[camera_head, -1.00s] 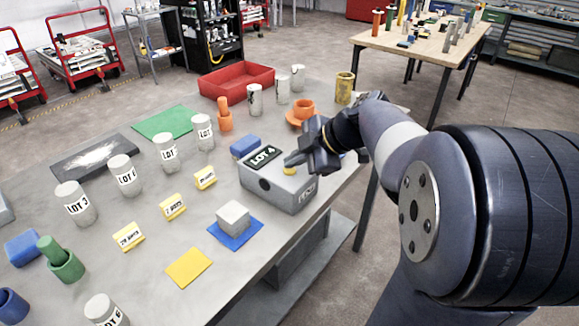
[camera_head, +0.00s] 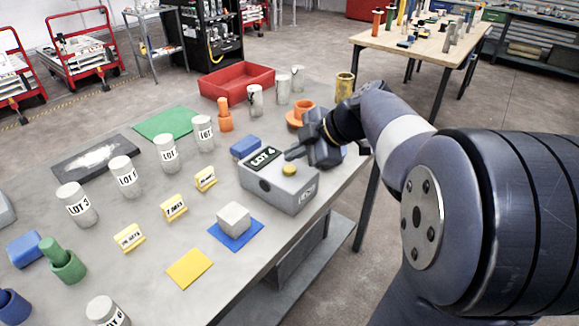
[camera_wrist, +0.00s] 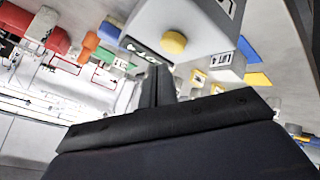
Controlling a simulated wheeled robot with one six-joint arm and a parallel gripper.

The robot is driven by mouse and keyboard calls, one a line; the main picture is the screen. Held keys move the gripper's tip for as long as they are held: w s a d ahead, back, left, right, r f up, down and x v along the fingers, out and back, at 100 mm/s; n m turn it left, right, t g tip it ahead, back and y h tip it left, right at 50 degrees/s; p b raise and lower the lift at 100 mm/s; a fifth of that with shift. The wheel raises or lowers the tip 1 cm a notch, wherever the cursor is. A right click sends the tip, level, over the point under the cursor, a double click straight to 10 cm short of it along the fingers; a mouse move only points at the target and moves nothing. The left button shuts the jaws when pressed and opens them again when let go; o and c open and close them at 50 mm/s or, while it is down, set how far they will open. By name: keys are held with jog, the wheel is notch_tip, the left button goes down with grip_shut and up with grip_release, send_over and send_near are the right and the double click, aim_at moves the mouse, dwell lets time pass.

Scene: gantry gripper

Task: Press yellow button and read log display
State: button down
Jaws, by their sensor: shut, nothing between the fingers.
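The yellow button (camera_head: 289,170) sits on top of a grey box (camera_head: 278,190) on the table. A dark display (camera_head: 264,157) on the same box reads "LOT 4". My gripper (camera_head: 288,155) is shut and empty, its tips just above and behind the button, apart from it in the head view. In the wrist view the yellow button (camera_wrist: 173,42) shows beyond the shut fingers (camera_wrist: 158,80), with clear space between them. The display (camera_wrist: 148,50) is seen there at a steep angle and cannot be read.
Several white lot cylinders (camera_head: 124,176) stand on the left of the table. A white cube (camera_head: 234,217) rests on a blue square (camera_head: 240,236) in front of the box.

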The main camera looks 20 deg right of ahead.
aim_at(294, 169)
jog(key=shift+r+p, duration=0.9)
jog(key=shift+r, duration=1.4)
jog(key=shift+f, duration=0.15)
jog(key=shift+f+b, duration=0.35)
jog(key=shift+f, duration=0.4)
jog(key=shift+r+p, duration=0.2)
jog(key=shift+p, duration=1.2)
jog(key=shift+p, duration=1.25)
notch_tip(294, 169, up, 5)
jog(key=shift+r+p, duration=0.1)
jog(key=shift+p, duration=0.5)
